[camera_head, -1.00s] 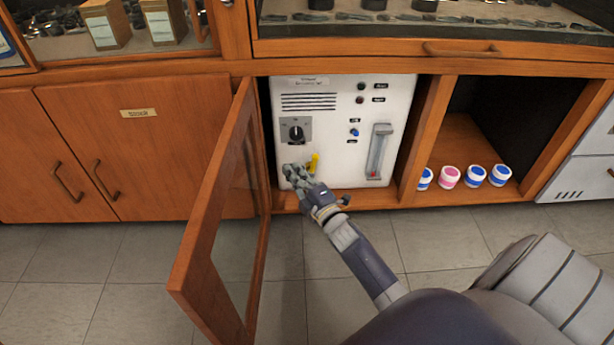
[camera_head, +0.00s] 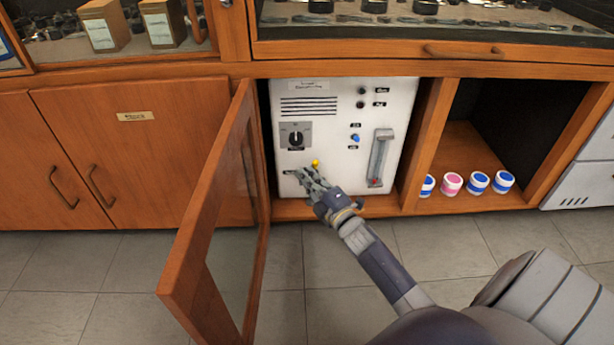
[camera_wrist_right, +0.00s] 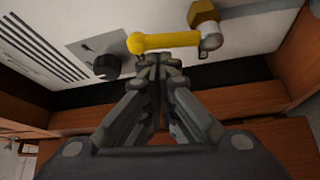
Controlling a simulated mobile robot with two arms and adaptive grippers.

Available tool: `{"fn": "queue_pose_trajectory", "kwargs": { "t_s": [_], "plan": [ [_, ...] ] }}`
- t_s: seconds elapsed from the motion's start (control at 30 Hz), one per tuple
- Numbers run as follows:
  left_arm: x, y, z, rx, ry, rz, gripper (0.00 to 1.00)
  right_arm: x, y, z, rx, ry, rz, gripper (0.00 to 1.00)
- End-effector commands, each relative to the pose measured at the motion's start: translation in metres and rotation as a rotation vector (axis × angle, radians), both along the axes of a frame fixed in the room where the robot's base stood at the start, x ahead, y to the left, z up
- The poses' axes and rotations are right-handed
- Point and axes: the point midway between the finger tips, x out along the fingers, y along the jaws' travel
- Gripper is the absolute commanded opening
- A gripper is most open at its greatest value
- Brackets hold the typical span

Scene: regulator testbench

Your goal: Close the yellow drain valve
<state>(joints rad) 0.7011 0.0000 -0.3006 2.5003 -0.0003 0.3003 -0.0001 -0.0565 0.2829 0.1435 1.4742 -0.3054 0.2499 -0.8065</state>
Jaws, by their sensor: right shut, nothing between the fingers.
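The yellow drain valve (camera_head: 315,163) is low on the front of the white panel unit. Only a small yellow part shows in the head view, above my right gripper (camera_head: 308,176). In the right wrist view, its yellow lever (camera_wrist_right: 168,41) stretches left from a grey pivot and a brass-yellow body (camera_wrist_right: 203,14) on a pipe. My right gripper's fingertips (camera_wrist_right: 158,62) are shut and empty just below the lever in that view. Whether they touch it I cannot tell. My left gripper is not in view.
The white unit (camera_head: 340,110) has a black knob (camera_head: 296,138) and a flow tube (camera_head: 379,158). An open glazed wooden door (camera_head: 190,235) stands left of my arm. Several small jars (camera_head: 452,184) sit in the right compartment. The floor in front is clear.

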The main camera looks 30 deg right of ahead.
Motion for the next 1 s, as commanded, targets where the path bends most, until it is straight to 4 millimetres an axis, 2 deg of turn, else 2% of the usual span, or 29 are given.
{"fn": "queue_pose_trajectory", "kwargs": {
  "t_s": [0.93, 1.0],
  "plan": [
    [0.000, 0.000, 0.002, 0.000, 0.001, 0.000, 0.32, -0.007, -0.012, 0.002, 0.098, -0.061, -0.001, 0.00],
    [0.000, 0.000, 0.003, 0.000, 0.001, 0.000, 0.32, -0.009, -0.014, 0.001, 0.152, -0.091, -0.003, 0.00]
  ]
}}
